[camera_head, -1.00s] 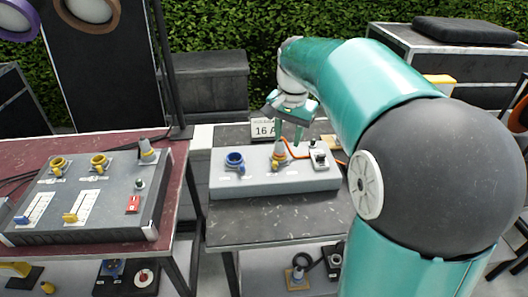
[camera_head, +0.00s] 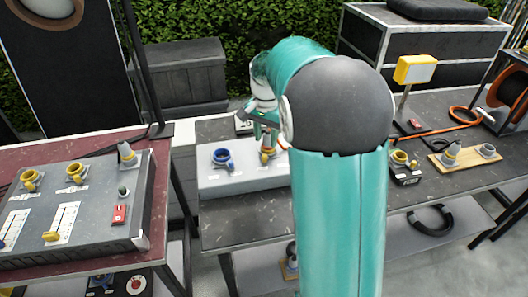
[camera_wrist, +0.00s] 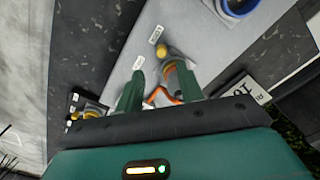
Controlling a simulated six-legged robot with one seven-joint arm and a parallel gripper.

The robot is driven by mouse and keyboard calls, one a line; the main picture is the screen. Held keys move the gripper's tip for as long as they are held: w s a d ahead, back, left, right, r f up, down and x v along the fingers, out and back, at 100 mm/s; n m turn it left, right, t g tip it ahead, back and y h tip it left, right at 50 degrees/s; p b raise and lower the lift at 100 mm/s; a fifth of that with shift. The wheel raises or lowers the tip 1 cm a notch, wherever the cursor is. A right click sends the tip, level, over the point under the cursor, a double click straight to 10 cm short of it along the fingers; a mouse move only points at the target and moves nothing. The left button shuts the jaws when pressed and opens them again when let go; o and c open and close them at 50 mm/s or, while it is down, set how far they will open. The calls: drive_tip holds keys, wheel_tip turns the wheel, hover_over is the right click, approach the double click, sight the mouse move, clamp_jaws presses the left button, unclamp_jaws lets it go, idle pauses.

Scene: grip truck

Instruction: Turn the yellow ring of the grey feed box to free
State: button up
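The grey feed box (camera_head: 242,183) stands on the dark middle table, its right end hidden behind my arm. A blue socket (camera_head: 222,158) is on its left part; the yellow ring (camera_head: 267,155) is around a socket to its right. In the wrist view the ring's yellow knob (camera_wrist: 161,51) shows beyond the fingertips, and an orange-lined round part (camera_wrist: 174,66) lies partly behind the right finger. My gripper (camera_head: 266,138) is just above the ring. In the wrist view its green fingers (camera_wrist: 152,80) are apart, with nothing clearly clamped. Contact with the ring cannot be told.
An orange cable (camera_wrist: 160,97) runs behind the fingers. A sign (camera_wrist: 243,95) stands beside the box. A grey panel (camera_head: 80,210) with yellow rings and sliders is on the red table at left. A yellow lamp (camera_head: 414,69) and wooden board (camera_head: 464,157) are at right.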

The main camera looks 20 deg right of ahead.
sight(266, 155)
wheel_tip(266, 155, down, 7)
drive_tip(key=shift+w+a, duration=0.1)
drive_tip(key=shift+c, duration=0.5)
clamp_jaws()
drive_tip(key=shift+n, duration=0.3)
drive_tip(key=d+n, duration=0.1)
drive_tip(key=n, duration=0.1)
drive_tip(key=d+n, duration=0.1)
drive_tip(key=n, duration=0.2)
drive_tip(key=shift+s+d, duration=0.15)
drive_tip(key=shift+s, duration=0.25)
drive_tip(key=shift+d+n, duration=0.45)
drive_tip(key=shift+n, duration=0.65)
drive_tip(key=shift+d+n, duration=0.45)
drive_tip(key=shift+n, duration=0.65)
